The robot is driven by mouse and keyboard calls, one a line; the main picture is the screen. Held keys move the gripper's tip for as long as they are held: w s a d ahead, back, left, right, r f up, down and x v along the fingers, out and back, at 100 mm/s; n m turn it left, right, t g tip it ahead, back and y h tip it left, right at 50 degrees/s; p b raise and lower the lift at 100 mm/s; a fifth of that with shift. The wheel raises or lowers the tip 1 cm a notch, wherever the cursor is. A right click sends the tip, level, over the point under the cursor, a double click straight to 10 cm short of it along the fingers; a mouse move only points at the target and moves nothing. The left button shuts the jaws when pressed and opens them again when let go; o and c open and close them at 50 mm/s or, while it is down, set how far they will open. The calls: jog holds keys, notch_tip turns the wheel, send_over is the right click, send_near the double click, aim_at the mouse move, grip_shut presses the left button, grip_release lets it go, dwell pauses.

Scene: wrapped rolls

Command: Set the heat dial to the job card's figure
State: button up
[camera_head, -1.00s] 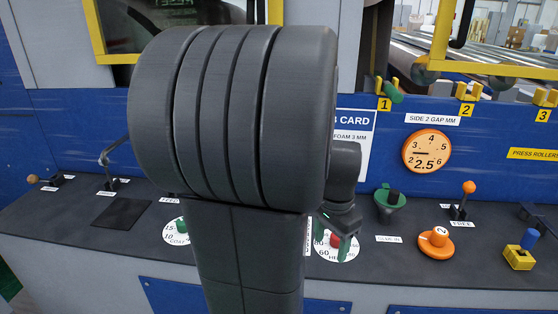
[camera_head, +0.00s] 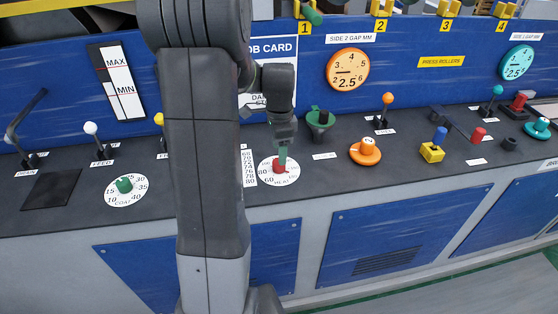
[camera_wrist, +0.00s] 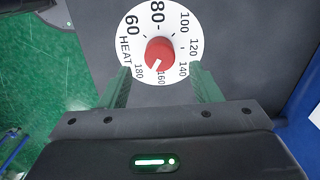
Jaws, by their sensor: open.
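The heat dial (camera_head: 279,171) is a white numbered disc with a red knob, on the dark console top. In the wrist view the dial (camera_wrist: 133,42) shows figures from 60 to 180. The white mark on its red knob (camera_wrist: 160,54) points down-left, roughly between 160 and 180. My gripper (camera_wrist: 162,76) is open, its green fingers apart on either side of the knob's near side; I cannot tell whether they touch it. In the head view my gripper (camera_head: 282,150) is over the dial. The job card (camera_head: 284,48) is on the blue panel behind, mostly hidden by my arm; its heat figure is not readable.
A coat dial with a green knob (camera_head: 125,186) is to the left. A green funnel-shaped part (camera_head: 319,120) and an orange knob (camera_head: 365,150) stand to the right. Several levers rise from the console. A narrow number strip (camera_head: 248,167) lies just left of the heat dial.

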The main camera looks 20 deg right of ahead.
aim_at(277, 168)
jog(key=shift+f, duration=2.65)
jog(key=c, duration=1)
